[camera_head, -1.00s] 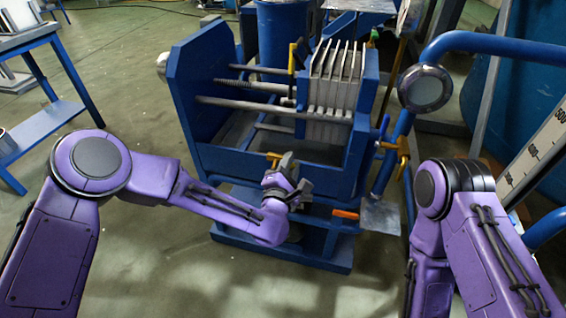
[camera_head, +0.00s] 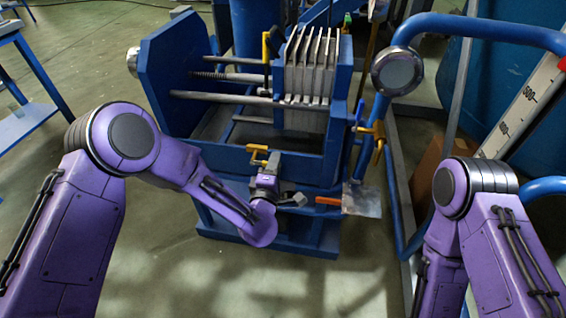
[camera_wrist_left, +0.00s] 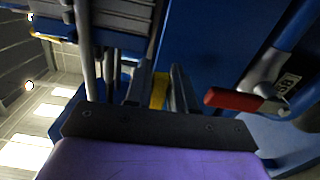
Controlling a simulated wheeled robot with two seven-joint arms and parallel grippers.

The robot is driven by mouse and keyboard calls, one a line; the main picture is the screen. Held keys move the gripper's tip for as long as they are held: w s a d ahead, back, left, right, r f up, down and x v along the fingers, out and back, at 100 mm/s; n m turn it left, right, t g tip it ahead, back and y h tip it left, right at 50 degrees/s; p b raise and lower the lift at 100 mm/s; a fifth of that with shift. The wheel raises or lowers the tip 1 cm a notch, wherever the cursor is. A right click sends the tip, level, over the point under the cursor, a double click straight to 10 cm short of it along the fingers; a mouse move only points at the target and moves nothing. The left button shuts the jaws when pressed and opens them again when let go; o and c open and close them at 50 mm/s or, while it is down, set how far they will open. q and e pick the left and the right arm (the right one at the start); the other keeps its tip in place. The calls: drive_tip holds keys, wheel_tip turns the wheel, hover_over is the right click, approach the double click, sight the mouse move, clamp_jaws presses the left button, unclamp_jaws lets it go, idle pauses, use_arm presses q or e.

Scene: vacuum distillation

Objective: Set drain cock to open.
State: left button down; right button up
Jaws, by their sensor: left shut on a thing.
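A yellow handle (camera_head: 257,150) sits on the front of the blue press frame, below its plates. My left gripper (camera_head: 268,163) reaches up to this handle from below and is shut on it. In the left wrist view the yellow handle (camera_wrist_left: 159,91) shows between the two fingers (camera_wrist_left: 157,88). A red-orange lever (camera_head: 328,201) lies to the right of my left gripper, apart from it; it also shows in the left wrist view (camera_wrist_left: 232,99). No label shows which handle is the drain cock. My right gripper is out of view; only its arm shows.
The blue press (camera_head: 165,75) holds several pale plates (camera_head: 310,65). A blue table (camera_head: 25,120) is at far left. Floor in front is clear.

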use_arm(q)
drive_tip(key=shift+f, duration=0.1)
drive_tip(key=c, duration=1)
unclamp_jaws()
drive_tip(key=shift+c, duration=0.2)
drive_tip(key=s+a, duration=0.1)
drive_tip(key=s, duration=0.9)
drive_tip(key=shift+s+a, duration=0.15)
drive_tip(key=shift+s, duration=0.15)
